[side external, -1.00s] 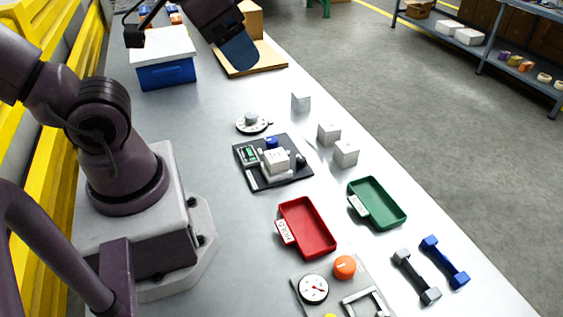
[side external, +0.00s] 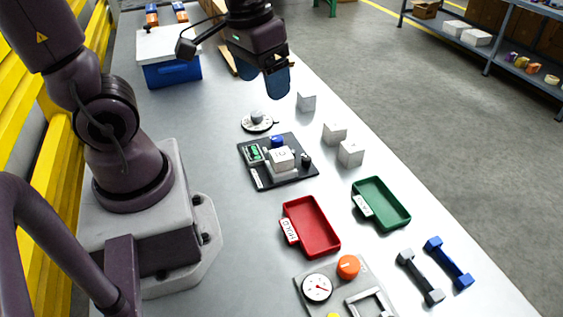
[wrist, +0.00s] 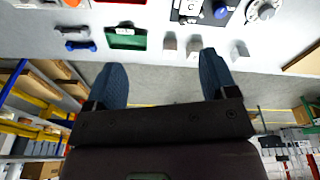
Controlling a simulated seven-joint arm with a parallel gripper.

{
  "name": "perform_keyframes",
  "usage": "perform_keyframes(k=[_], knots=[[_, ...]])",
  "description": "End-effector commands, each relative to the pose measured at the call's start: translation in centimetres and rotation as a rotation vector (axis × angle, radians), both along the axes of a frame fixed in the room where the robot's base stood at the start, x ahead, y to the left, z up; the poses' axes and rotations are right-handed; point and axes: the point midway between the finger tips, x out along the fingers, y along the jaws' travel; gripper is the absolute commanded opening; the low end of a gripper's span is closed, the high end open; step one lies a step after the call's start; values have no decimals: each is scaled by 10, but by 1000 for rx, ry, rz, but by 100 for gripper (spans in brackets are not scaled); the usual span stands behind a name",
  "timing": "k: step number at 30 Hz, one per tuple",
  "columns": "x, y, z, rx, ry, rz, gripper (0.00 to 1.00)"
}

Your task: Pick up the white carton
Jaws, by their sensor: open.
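Three small white cartons stand in a loose row along the right side of the bench: a far one (side external: 306,102), a middle one (side external: 334,133) and a near one (side external: 350,154). A fourth white carton (side external: 282,158) rests on a black device plate (side external: 290,178). My gripper (side external: 278,84) is open and empty, with blue fingers pointing down, above and beyond the far carton. In the wrist view, my gripper (wrist: 162,68) frames two cartons (wrist: 169,42) (wrist: 194,45) between its fingers; another carton (wrist: 240,50) shows right of them.
A red tray (side external: 336,249) and a green tray (side external: 406,221) lie nearer. A round dial (side external: 257,122) is left of the cartons. A blue box with a white lid (side external: 168,43) stands at the back. Grey and blue dumbbell-shaped parts (side external: 420,277) (side external: 448,262) lie near the right edge.

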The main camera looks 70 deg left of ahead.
Motion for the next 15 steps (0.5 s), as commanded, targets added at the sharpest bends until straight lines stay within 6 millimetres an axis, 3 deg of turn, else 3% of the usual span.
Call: perform_keyframes(k=[9, 12, 15], knots=[[34, 44, -94, -61, 218, 676, 79], [42, 56, -116, -61, 229, 910, 79], [52, 62, -122, -70, 197, 1085, 79]])
